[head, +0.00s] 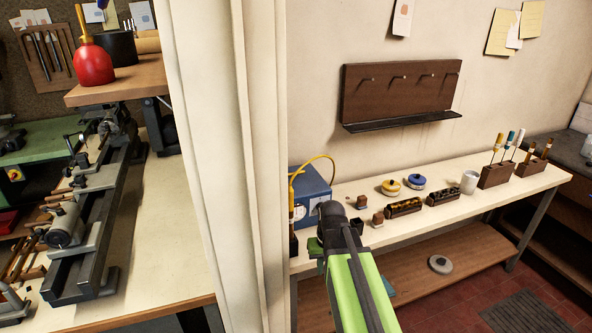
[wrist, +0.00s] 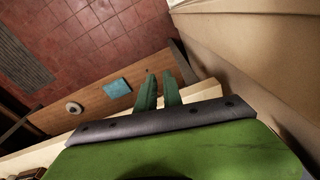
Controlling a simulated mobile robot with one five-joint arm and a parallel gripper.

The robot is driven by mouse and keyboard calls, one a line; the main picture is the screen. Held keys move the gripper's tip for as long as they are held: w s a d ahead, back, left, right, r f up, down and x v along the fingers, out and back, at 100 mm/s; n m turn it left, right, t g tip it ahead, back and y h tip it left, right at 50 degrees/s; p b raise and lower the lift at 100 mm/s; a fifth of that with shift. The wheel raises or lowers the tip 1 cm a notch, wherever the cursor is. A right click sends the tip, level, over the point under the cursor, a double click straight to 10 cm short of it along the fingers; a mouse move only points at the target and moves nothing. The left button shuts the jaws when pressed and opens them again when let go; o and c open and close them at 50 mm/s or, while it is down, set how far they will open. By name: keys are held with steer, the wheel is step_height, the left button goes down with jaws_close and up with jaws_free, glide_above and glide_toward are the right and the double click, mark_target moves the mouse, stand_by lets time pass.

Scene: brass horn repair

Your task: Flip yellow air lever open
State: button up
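I cannot make out a yellow air lever in either view. The nearest yellow part is a thin curved hose (head: 321,160) at the blue box (head: 310,188) on the bench's left end, partly behind the white post. My gripper shows in the wrist view (wrist: 160,86) as two green fingers with a narrow gap and nothing between them. They are over the edge of the bench, with the lower shelf and floor beyond. In the head view my arm reaches toward the bench just right of the blue box, and its fingers are not clear.
The white post (head: 225,150) stands close on the left. On the bench (head: 540,182) are a yellow-topped tin (head: 390,187), a blue-topped tin (head: 414,182), dark trays, a white cup (head: 469,181) and tool blocks. A dark wall rack (head: 400,92) hangs above. The lower shelf holds a grey disc (head: 440,264).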

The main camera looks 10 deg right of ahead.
steer(key=shift+m+t, duration=0.6)
steer(key=shift+t, duration=0.2)
steer(key=w+d+r+p, duration=0.2)
steer(key=d+r+p, duration=0.2)
steer(key=d+r, duration=0.1)
steer(key=w+d+r+p, duration=0.3)
steer(key=d+r+p, duration=0.1)
steer(key=d+r, duration=0.1)
steer(key=w+d+r+p, duration=0.3)
steer(key=d+r+p, duration=0.2)
steer(key=r, duration=0.2)
steer(key=shift+w+d+r, duration=0.25)
steer(key=shift+d+r, duration=0.1)
jaws_close()
steer(key=w+d+r+p, duration=0.1)
steer(key=d+r+p, duration=0.2)
steer(key=d, duration=0.3)
steer(key=w+d+r+t+h+p, duration=0.1)
steer(key=d+r+p, duration=0.3)
steer(key=d, duration=0.3)
steer(key=shift+w+d+r+m, duration=0.2)
steer(key=shift+w+r+m, duration=0.2)
steer(key=shift+r, duration=0.2)
steer(key=shift+s, duration=0.1)
